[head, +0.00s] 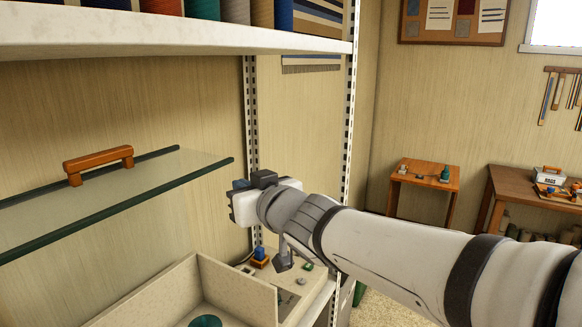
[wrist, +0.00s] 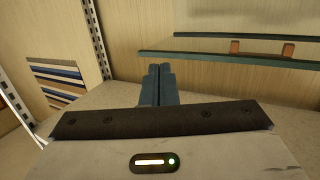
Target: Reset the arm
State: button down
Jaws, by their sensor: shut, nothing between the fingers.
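My arm reaches in from the lower right in the head view, toward the shelf unit. My gripper shows in the wrist view (wrist: 157,72), its two dark fingers shut together with nothing between them. The gripper is at the right end of the glass panel (head: 140,190), and I cannot tell the exact gap. The panel has dark edges and an orange-brown handle (head: 98,163). In the wrist view the panel (wrist: 250,56) and handle (wrist: 262,48) lie beyond and right of the fingers.
A pale open box (head: 225,285) stands below on the lower shelf, beside a board with small blocks (head: 260,258). The upper shelf (head: 170,40) and a slotted metal post (head: 350,100) bound the space. A small wooden table (head: 428,177) and a workbench (head: 535,185) stand at right.

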jog(key=s+d+f+m+g+h, duration=0.1)
jog(key=d+f+m+h, duration=0.25)
jog(key=d+f, duration=0.4)
jog(key=s+d+f+m+g+h, duration=0.15)
jog(key=d+f+h, duration=0.3)
jog(key=d, duration=0.55)
jog(key=s+d+f+m+g+h, duration=0.1)
jog(key=s+d+f+g, duration=0.2)
jog(key=s, duration=0.5)
jog(key=s+d+f+m+g+h, duration=0.1)
jog(key=s+d+f+g, duration=0.3)
jog(key=s+f, duration=0.3)
jog(key=shift+s+d+f, duration=0.3)
jog(key=shift+s+d, duration=0.05)
jog(key=shift+g, duration=0.25)
